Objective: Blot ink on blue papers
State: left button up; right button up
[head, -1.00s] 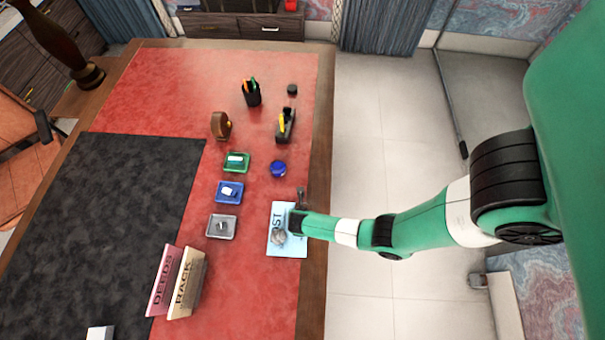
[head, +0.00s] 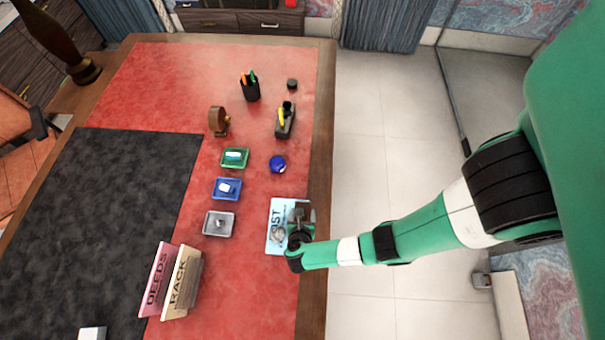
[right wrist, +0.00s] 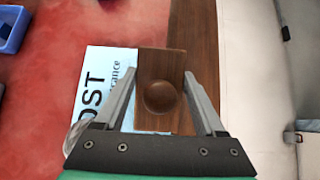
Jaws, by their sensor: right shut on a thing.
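A light blue paper (head: 275,215) with dark print ending in "OST" lies near the desk's right edge. It also shows in the right wrist view (right wrist: 97,66). My right gripper (head: 302,217) is over its right part. It is shut on a brown wooden blotter (right wrist: 152,62) with a round knob, which sits between the fingers and covers part of the paper. I cannot tell whether the blotter touches the paper. A greyish, glassy round object (head: 277,233) rests on the paper's lower part. No ink is clearly visible. My left gripper is out of view.
Left of the paper stand a grey tray (head: 207,228), a blue tray (head: 215,192) and a green tray (head: 226,163). A blue round pot (head: 278,164), a dark holder (head: 285,122), a pen cup (head: 250,91) and a brown round object (head: 218,122) stand farther back. Upright signs (head: 182,285) stand lower left.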

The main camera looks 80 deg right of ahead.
jog(key=shift+d+r+p, duration=0.1)
jog(key=shift+p, duration=0.25)
jog(key=shift+d+y+p, duration=0.2)
jog(key=shift+y+p, duration=0.35)
jog(key=shift+y, duration=0.15)
jog(key=shift+d+f+y+p, duration=0.15)
jog(key=shift+f+y+p, duration=0.15)
jog(key=shift+f+y, duration=0.1)
jog(key=shift+f, duration=0.1)
notch_tip(320, 180, up, 8)
jog(key=p, duration=0.8)
jog(key=shift+w, duration=0.1)
